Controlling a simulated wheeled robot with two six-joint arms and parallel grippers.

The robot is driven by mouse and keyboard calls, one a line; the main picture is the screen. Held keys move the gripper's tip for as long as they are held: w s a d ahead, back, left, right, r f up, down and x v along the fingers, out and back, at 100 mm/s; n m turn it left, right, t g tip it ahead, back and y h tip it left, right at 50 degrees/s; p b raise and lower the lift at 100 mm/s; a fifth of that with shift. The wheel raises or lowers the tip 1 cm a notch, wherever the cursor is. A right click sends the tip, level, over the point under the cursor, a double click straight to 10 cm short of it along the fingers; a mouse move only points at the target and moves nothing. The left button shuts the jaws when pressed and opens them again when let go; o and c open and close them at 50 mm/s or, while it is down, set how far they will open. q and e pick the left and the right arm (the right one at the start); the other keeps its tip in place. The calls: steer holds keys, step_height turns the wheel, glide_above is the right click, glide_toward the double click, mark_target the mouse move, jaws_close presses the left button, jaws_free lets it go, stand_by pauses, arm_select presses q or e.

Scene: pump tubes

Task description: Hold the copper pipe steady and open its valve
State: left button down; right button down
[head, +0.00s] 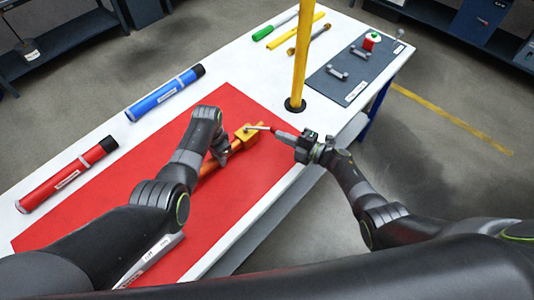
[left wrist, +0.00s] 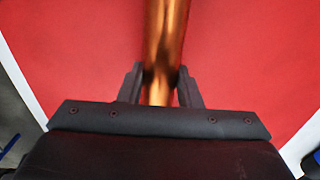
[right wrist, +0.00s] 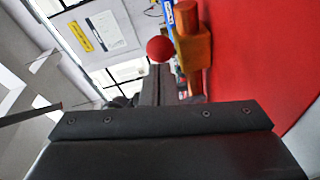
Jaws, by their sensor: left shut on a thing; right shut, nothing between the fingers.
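The copper pipe (head: 208,170) lies on a red mat and also shows in the left wrist view (left wrist: 165,40). My left gripper (head: 220,156) is shut on the pipe; its fingers (left wrist: 161,88) stand on both sides of it. The brass-coloured valve (head: 246,134) sits at the pipe's far end and shows in the right wrist view (right wrist: 193,48).
A yellow post (head: 301,60) rises from the table just beyond the valve. Blue (head: 166,92) and red (head: 68,174) tubes lie left of the mat (head: 245,98). A dark tray (head: 352,72) with small parts lies at the far right. The table's right edge runs near my right gripper.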

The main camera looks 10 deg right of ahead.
steer(key=shift+w+d, duration=0.3)
steer(key=shift+w, duration=0.55)
steer(key=shift+w+d, duration=0.3)
steer(key=shift+w, duration=0.65)
steer(key=shift+s+d+r, duration=0.15)
steer(key=shift+s, duration=0.55)
steer(key=shift+s+d+r, duration=0.1)
steer(key=shift+s+d, duration=0.1)
steer(key=shift+s, duration=0.45)
steer(key=shift+s+d+r, duration=0.15)
steer(key=shift+s, duration=0.55)
steer(key=d, duration=1)
steer(key=shift+r, duration=0.25)
